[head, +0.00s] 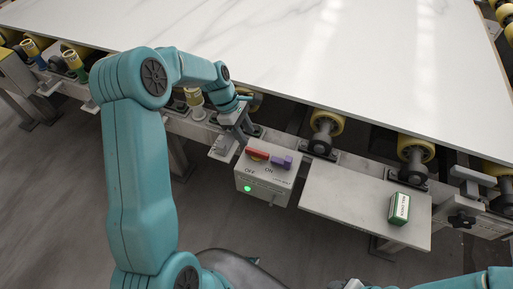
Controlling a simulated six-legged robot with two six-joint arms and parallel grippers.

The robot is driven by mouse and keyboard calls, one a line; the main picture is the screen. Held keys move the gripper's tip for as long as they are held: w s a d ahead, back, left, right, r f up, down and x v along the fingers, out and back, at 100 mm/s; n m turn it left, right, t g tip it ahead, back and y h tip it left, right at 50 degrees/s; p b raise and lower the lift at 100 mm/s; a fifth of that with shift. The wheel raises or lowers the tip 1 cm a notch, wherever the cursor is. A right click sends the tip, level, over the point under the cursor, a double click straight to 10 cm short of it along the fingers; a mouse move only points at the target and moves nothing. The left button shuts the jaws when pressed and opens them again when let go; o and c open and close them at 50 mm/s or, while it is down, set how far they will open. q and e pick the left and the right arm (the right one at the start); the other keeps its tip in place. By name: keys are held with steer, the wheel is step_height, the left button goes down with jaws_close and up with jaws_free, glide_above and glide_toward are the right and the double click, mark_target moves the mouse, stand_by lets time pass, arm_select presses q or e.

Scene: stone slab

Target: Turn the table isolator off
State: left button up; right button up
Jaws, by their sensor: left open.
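The table isolator is a pale grey box (263,183) on the front of the table frame, marked OFF on the left and ON on the right, with a lit green lamp (247,189). I cannot tell how the two join. My left gripper (241,136) is open, just above and behind the red bar; contact is unclear. My right arm (450,282) enters at the bottom right; its gripper (350,284) is cut off by the bottom edge.
A large white marble slab (320,55) lies on yellow rollers (327,123) behind the isolator. A grey shelf (335,196) to the right holds a small green and white box (399,208). The floor (70,200) at left is clear.

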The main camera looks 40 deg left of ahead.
mark_target(256, 151)
arm_select(q)
steer(key=x, duration=0.8)
steer(key=shift+w+d+f, duration=0.2)
jaws_close()
